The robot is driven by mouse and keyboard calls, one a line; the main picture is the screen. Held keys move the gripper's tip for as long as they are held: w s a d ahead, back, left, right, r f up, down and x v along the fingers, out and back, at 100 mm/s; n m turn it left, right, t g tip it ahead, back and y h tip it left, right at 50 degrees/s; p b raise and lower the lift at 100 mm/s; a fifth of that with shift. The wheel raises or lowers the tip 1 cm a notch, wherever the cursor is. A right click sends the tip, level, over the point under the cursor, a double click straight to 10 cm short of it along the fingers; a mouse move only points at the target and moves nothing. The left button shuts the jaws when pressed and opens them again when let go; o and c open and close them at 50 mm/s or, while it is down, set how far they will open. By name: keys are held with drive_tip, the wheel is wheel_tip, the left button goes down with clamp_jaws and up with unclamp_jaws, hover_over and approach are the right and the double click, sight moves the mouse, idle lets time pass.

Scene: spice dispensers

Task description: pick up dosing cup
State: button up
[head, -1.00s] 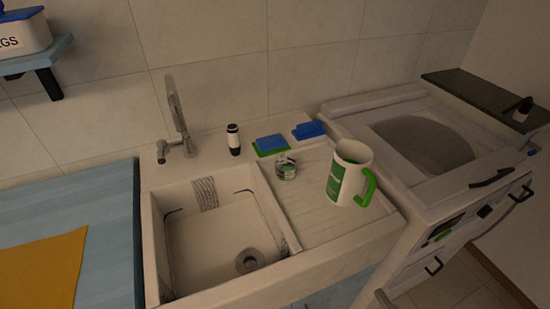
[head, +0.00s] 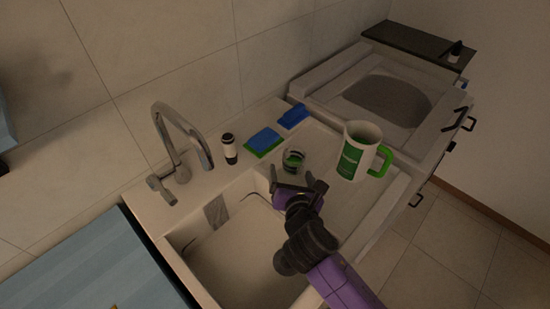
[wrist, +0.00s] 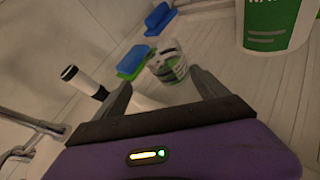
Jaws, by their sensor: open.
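The dosing cup (head: 293,160) is a small clear cup with green and dark markings. It stands on the drainboard beside the sink, left of the white and green mug. In the wrist view the dosing cup (wrist: 168,66) is just beyond my open fingers, around the gap between their tips. My gripper (head: 297,181) is open and empty, on the near side of the cup, and it also shows in the wrist view (wrist: 165,82). I cannot tell whether a finger touches the cup.
The mug (head: 361,151) with a green handle stands right of the cup. Blue and green sponges (head: 264,141) and another blue sponge (head: 294,116) lie behind it. A black and white bottle (head: 229,148) and the faucet (head: 178,145) stand left. The sink basin (head: 235,262) is below my arm.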

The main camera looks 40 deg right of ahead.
sight(294, 167)
drive_tip(key=shift+s+d+f+n+g+h, duration=0.15)
drive_tip(key=shift+s+d+f+n+g, duration=0.15)
drive_tip(key=shift+n, duration=0.3)
drive_tip(key=shift+s+d+f+n+g+h, duration=0.15)
drive_tip(key=shift+s+d+n+g, duration=0.1)
drive_tip(key=shift+n, duration=0.35)
drive_tip(key=shift+w+r+p+x, duration=0.15)
drive_tip(key=shift+p+x, duration=0.1)
drive_tip(key=shift+x, duration=1.65)
drive_tip(key=shift+w+r+p+x, duration=0.1)
drive_tip(key=shift+r+p+x, duration=0.1)
drive_tip(key=shift+x, duration=1.7)
drive_tip(key=shift+a, duration=0.1)
drive_tip(key=c, duration=1.6)
